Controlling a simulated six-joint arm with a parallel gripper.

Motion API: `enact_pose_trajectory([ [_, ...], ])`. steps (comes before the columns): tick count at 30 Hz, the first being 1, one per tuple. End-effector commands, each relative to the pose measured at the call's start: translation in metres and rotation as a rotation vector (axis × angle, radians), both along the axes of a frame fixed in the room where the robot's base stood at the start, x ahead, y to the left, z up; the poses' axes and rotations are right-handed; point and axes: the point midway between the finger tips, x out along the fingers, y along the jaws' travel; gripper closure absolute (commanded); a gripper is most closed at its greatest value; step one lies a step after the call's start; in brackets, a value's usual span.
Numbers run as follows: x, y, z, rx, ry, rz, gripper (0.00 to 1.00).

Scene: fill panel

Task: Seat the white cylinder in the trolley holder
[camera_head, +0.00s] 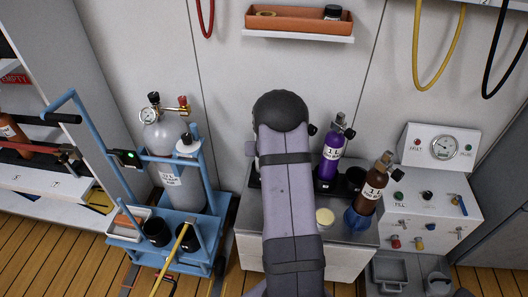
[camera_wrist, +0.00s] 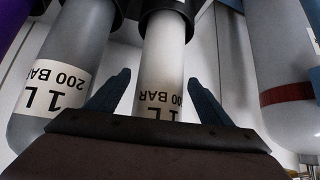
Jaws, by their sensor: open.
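The white cylinder (camera_wrist: 163,65) shows in the wrist view, where its "200 BAR" label appears upside down. A black cup surrounds its end at the top of that picture. My gripper (camera_wrist: 160,78) is open, with one blue finger on each side of the cylinder; contact cannot be told. In the head view my arm hides the gripper and most or all of this cylinder at the bench. The blue trolley (camera_head: 185,218) stands at the left, with black cup holders (camera_head: 157,233) on its base that look empty. A large grey cylinder (camera_head: 172,150) stands on it.
In the wrist view, a grey cylinder (camera_wrist: 70,70) stands close at left, and a larger grey body with a red band (camera_wrist: 285,93) at right. A purple cylinder (camera_head: 331,160) and a tilted brown cylinder (camera_head: 374,186) are on the bench. A yellow bar (camera_head: 170,258) crosses the trolley front.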

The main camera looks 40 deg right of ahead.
Motion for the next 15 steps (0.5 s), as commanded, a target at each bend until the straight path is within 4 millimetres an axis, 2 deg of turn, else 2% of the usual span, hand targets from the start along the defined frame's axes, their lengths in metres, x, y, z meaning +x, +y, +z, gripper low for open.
enact_pose_trajectory([
  [11,0.0046,-0.0032,-0.0059,0.000,0.000,0.000,0.26],
  [15,0.0046,-0.0032,-0.0057,0.000,0.000,0.000,0.60],
])
